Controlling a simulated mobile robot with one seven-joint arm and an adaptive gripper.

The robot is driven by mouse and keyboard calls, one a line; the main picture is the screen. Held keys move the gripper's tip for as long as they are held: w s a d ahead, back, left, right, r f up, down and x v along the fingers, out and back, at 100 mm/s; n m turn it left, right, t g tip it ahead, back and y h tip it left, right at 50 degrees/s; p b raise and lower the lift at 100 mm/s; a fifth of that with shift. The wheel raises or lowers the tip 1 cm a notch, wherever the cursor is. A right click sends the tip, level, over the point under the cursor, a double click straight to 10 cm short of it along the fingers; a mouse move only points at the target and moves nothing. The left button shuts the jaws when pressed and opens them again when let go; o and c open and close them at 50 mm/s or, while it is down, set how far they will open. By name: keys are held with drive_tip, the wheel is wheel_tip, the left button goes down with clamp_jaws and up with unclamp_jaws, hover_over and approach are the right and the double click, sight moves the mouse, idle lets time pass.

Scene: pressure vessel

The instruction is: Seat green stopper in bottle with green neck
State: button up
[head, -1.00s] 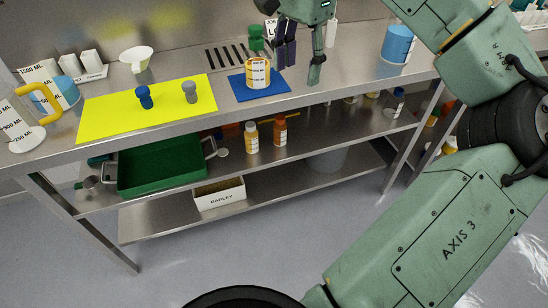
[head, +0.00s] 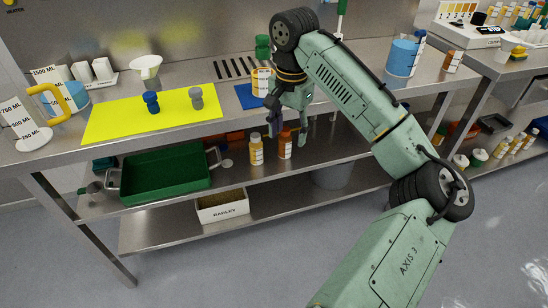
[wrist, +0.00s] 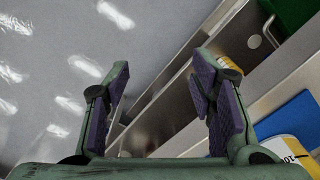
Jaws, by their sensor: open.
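A green stopper-like piece (head: 263,47) shows directly above and behind a white-and-orange marked bottle (head: 262,78) on a blue mat (head: 246,97). I cannot tell whether the piece sits in the bottle, is its neck, or stands behind it. My arm hides part of the bottle and mat. Part of the bottle shows at the lower right of the wrist view (wrist: 288,147). My gripper (head: 290,127) is open and empty, off the bench's front edge and lower right of the bottle. In the wrist view my gripper (wrist: 160,78) has its fingers apart over floor and bench edge.
A blue stopper (head: 151,102) and a grey stopper (head: 196,97) stand on a yellow mat (head: 115,122).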

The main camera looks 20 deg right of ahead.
drive_tip(key=w+a+f+n+b, duration=0.1)
drive_tip(key=w+a+f, duration=0.1)
drive_tip(key=f, duration=0.7)
drive_tip(key=shift+w+a+f+n, duration=0.3)
drive_tip(key=shift+a+f, duration=0.1)
drive_tip(key=shift+a, duration=0.1)
drive_tip(key=shift+s, duration=0.15)
